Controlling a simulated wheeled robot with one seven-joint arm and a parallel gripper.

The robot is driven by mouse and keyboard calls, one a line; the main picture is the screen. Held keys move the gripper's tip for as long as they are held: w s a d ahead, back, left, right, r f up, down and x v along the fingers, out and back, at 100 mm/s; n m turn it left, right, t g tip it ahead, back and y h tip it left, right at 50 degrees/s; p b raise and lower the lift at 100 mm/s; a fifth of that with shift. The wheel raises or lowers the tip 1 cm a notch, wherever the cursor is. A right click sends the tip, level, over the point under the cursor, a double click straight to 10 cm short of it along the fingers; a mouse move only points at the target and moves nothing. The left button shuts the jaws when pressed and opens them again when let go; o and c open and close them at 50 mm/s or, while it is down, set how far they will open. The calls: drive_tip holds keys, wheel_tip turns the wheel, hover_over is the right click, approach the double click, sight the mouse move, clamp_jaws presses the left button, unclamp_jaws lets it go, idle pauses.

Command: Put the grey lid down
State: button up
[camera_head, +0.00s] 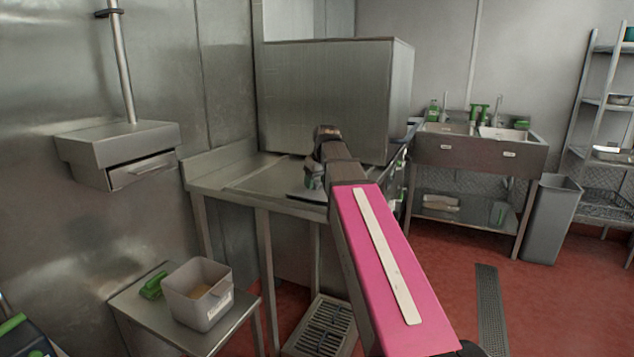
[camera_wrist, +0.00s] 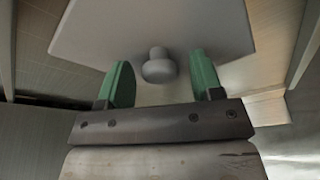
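The grey lid (camera_wrist: 215,28) fills the upper middle of the wrist view as a flat plate with a round knob (camera_wrist: 158,68). My gripper (camera_wrist: 162,82) has its two green fingers spread apart on either side of the knob, with a gap on both sides. In the head view my gripper (camera_head: 314,174) is over the steel counter, and the lid (camera_head: 306,194) shows as a dark flat edge just below it. My arm partly hides the lid there. The lid appears to lie on the counter, though its underside is hidden.
The steel counter (camera_head: 225,180) stands before a large steel box (camera_head: 325,95). A sink (camera_head: 475,150) and grey bin (camera_head: 552,220) stand right.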

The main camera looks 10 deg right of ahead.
drive_tip(key=v, duration=1.2)
